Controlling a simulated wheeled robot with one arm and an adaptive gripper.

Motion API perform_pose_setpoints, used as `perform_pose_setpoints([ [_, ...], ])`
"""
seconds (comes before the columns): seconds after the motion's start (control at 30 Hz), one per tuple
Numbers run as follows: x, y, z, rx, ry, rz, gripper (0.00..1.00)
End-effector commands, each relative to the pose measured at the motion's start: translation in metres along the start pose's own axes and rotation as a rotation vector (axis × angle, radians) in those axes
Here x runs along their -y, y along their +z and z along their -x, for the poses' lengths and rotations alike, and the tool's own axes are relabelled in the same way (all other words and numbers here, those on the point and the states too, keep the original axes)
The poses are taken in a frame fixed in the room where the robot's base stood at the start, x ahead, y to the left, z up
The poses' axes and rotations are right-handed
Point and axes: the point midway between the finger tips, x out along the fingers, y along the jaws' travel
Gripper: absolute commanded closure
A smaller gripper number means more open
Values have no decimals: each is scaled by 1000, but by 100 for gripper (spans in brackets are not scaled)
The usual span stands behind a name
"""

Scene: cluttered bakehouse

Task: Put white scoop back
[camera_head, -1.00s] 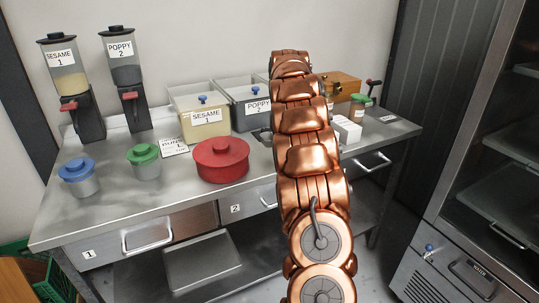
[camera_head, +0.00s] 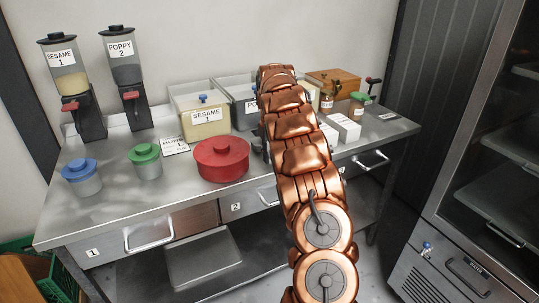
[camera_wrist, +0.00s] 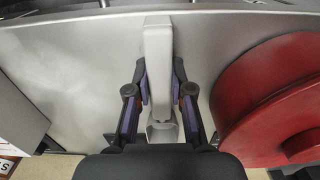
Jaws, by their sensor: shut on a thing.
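The white scoop (camera_wrist: 158,60) is in the middle of the wrist view, its long pale handle running up the picture and a hollow end at the bottom. My gripper (camera_wrist: 160,88) is shut on it, with one dark finger on each side. The scoop is over the grey metal worktop; I cannot tell if it touches it. In the head view my copper arm hides the scoop and most of my gripper. The tubs labelled SESAME 1 (camera_head: 205,132) and POPPY 2 (camera_head: 236,92) stand at the back, the second partly behind my arm.
A red lidded pot (camera_head: 222,160) stands close by my gripper; its lid also shows in the wrist view (camera_wrist: 275,100). White boxes (camera_head: 344,128), small jars (camera_head: 357,104) and a wooden box (camera_head: 335,82) stand to the right. Blue-lidded (camera_head: 82,178) and green-lidded (camera_head: 146,162) pots stand left.

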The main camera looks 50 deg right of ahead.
Motion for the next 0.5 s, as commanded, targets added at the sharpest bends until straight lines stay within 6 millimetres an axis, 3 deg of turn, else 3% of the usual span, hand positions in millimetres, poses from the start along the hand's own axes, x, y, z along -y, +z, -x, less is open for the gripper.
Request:
perform_pose_setpoints([
  [0.33,0,0,-3,-2,0,0,100],
  [0.37,0,0,-3,-2,1,0,77],
  [0.5,0,0,-2,-3,1,0,62],
])
